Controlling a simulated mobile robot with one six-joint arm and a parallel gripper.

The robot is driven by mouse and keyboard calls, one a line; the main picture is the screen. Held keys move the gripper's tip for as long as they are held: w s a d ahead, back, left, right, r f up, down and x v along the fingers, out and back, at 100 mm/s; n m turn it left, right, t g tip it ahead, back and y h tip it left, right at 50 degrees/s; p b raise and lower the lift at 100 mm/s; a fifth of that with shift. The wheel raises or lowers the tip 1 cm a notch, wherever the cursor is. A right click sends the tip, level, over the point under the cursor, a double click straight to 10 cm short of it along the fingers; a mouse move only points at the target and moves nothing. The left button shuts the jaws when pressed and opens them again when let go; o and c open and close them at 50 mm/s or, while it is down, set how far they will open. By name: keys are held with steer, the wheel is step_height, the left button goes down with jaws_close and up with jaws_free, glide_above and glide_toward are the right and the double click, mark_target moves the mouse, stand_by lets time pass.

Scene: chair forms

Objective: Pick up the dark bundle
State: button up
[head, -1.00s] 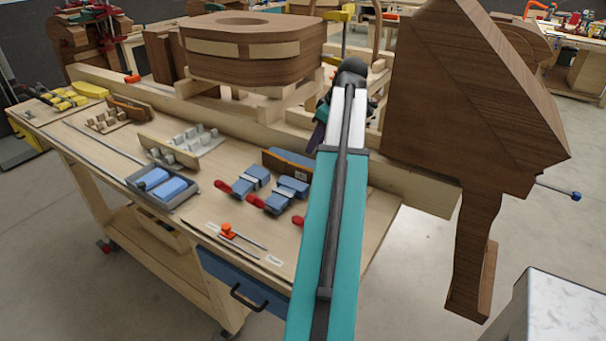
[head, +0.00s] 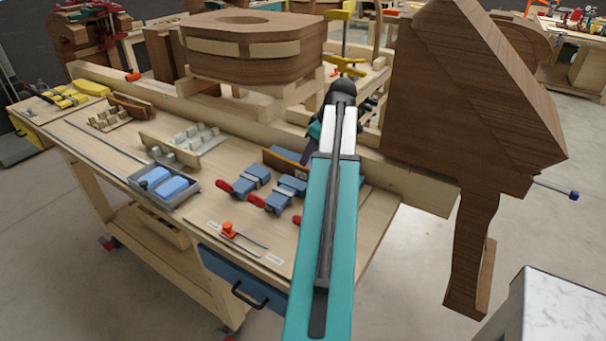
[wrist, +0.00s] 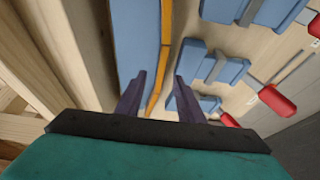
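My gripper (wrist: 157,85) is open in the wrist view, with two dark purple fingers apart and nothing seen between them but the bench items beyond. In the head view a fingertip (head: 307,156) shows beside the teal arm, over the back of the workbench. Beyond the fingers lies a blue slab (wrist: 135,40) with an orange edge; it also shows in the head view (head: 280,164). I cannot tell which thing is the dark bundle.
Red handles (head: 224,186) lie by the blue bundles. A grey tray (head: 180,198) with blue blocks and an orange-knobbed tool (head: 228,230) are nearer the front edge. A big wooden chair form (head: 460,100) stands close right; another form (head: 250,65) stands behind.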

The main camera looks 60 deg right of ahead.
mark_target(302, 174)
steer(key=shift+f, duration=0.1)
steer(key=shift+p+x, duration=1)
steer(key=shift+x, duration=0.2)
steer(key=shift+p+x, duration=0.4)
steer(key=shift+x, duration=0.9)
steer(key=shift+a+f, duration=0.1)
steer(key=shift+f, duration=0.05)
jaws_close()
